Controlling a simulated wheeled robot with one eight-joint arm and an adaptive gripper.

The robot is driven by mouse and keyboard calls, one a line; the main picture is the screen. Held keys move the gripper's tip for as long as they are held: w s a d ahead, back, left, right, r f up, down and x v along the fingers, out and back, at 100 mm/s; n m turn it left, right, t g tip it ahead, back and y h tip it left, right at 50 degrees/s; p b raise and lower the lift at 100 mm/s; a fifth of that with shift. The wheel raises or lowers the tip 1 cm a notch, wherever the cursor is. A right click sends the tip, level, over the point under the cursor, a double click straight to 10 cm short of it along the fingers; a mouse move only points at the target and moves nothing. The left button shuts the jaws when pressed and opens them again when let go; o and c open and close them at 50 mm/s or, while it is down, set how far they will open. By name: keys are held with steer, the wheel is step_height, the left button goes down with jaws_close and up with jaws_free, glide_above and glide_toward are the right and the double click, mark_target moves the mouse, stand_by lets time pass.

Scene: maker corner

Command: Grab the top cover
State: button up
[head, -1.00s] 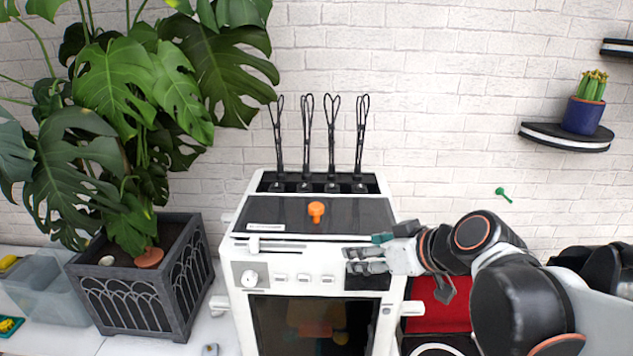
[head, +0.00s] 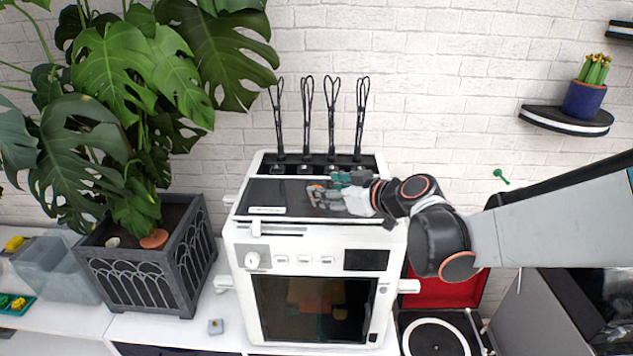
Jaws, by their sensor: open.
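The top cover (head: 270,193) is a dark panel on top of the white machine (head: 240,240), with a white label near its front left. Its orange knob (head: 316,187) is mostly hidden; only a bit of orange shows behind my fingers. My gripper (head: 322,195) is open, with its fingers at the knob, coming in from the right. I cannot tell whether the fingers touch the knob. The cover lies flat on the machine.
Several black looped stalks (head: 306,125) stand along the machine's back edge. A big plant in a dark planter (head: 150,270) is on the left. A record player (head: 435,335) sits at the lower right. A cactus pot (head: 583,98) stands on a wall shelf.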

steer(key=shift+f+x, duration=0.25)
steer(key=shift+x, duration=1.2)
steer(key=shift+f+x, duration=0.25)
steer(key=shift+x, duration=1.25)
steer(key=shift+s+d, duration=0.15)
steer(key=shift+d, duration=0.05)
steer(key=shift+c, duration=0.5)
jaws_close()
